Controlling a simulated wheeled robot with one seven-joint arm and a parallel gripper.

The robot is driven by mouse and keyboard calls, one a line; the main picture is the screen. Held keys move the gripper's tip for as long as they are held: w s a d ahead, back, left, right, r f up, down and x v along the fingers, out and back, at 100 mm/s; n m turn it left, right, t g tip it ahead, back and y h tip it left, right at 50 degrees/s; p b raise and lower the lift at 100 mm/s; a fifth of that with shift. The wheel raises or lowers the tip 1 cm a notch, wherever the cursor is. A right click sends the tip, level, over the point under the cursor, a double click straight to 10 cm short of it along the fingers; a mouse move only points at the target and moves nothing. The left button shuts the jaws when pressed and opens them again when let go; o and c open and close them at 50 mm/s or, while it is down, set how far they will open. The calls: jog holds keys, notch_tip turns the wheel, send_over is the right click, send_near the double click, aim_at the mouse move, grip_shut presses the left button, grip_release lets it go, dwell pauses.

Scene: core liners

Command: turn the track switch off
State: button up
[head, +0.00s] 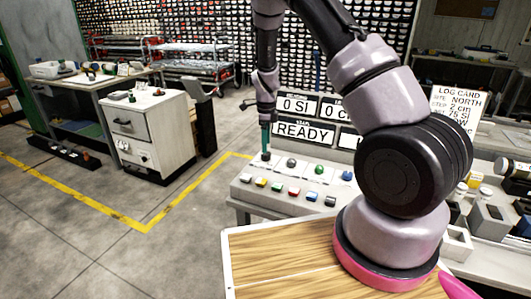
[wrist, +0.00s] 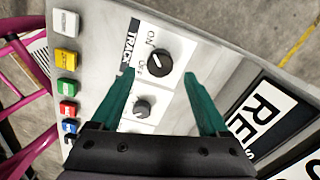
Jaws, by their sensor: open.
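The track switch is a round black knob (wrist: 153,66) with a short white mark, on a light panel beside the label TRACK and the words ON and OFF. The mark lies slanted; I cannot tell which word it points to. My gripper (wrist: 158,75) is open, with one teal finger on each side of the knob and the tips close to it; contact cannot be made out. In the head view my gripper (head: 265,150) points down over the left end of the light control panel (head: 245,191), largely covering the knob.
A smaller grey knob (wrist: 141,107) sits between the fingers, nearer the palm. A row of coloured buttons (head: 276,186) runs along the panel's front. Display boards (head: 303,131), one reading READY, stand behind the panel. A wooden top (head: 280,262) lies in front; open floor is at left.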

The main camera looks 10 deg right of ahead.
aim_at(266, 156)
jog(key=shift+f, duration=2.4)
jog(key=shift+d, duration=0.1)
grip_shut()
